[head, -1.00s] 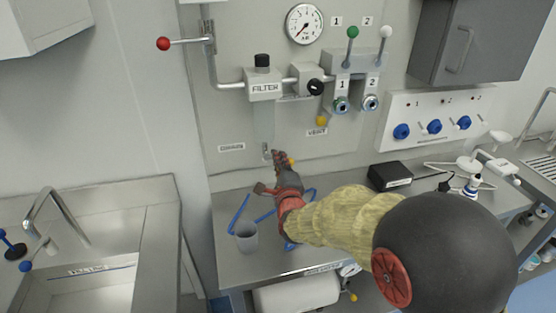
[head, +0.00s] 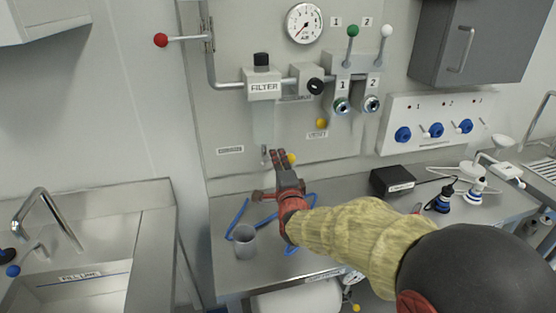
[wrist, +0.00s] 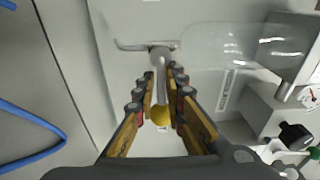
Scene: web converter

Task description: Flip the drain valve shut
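The drain valve (head: 264,152) sits at the bottom of the clear filter bowl (head: 263,125) on the wall panel. In the wrist view its metal body (wrist: 160,56) has a stem reaching toward the camera, ending in a yellow knob (wrist: 160,114). The knob also shows beside my fingers in the head view (head: 292,159). My gripper (head: 279,153) is open in front of the valve. In the wrist view my gripper (wrist: 164,76) has one finger on each side of the stem and knob. Contact with either finger cannot be told.
Another yellow knob (head: 321,123) is above the VENT label, right of the bowl. The bench below holds a grey cup (head: 245,243), blue tubing (head: 237,216) and a black box (head: 392,181). A red-knobbed lever (head: 161,40) sticks out at upper left.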

